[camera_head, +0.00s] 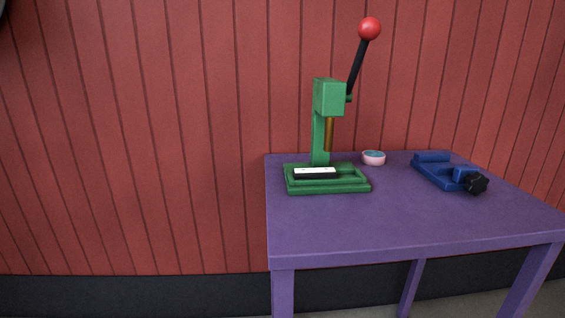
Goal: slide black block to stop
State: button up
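A black block (316,176) with a pale, whitish top lies on the green base (328,187) of a hand press. It sits toward the left part of the base, in what looks like a shallow channel. A raised green piece lies just to its right on the base; I cannot tell whether this is the stop. The press has a green column and head (329,97), a brass-coloured ram (329,134) above the base, and a black lever with a red ball (369,29) raised up. My gripper is not in view.
The press stands at the left back of a purple table (400,225). A small pink round dish (373,158) is behind and right of it. A blue vise-like fixture with a black knob (475,184) is at the right. The table front is clear. A red plank wall stands behind.

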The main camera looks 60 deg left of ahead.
aim_at(299, 174)
jog(key=k+j+z, duration=0.25)
jog(key=j, duration=0.4)
jog(key=k+j+z, duration=0.3)
jog(key=k+j, duration=0.15)
jog(key=j, duration=0.15)
jog(key=k+j+z, duration=0.25)
jog(key=k+j, duration=1.2)
jog(key=j, duration=0.2)
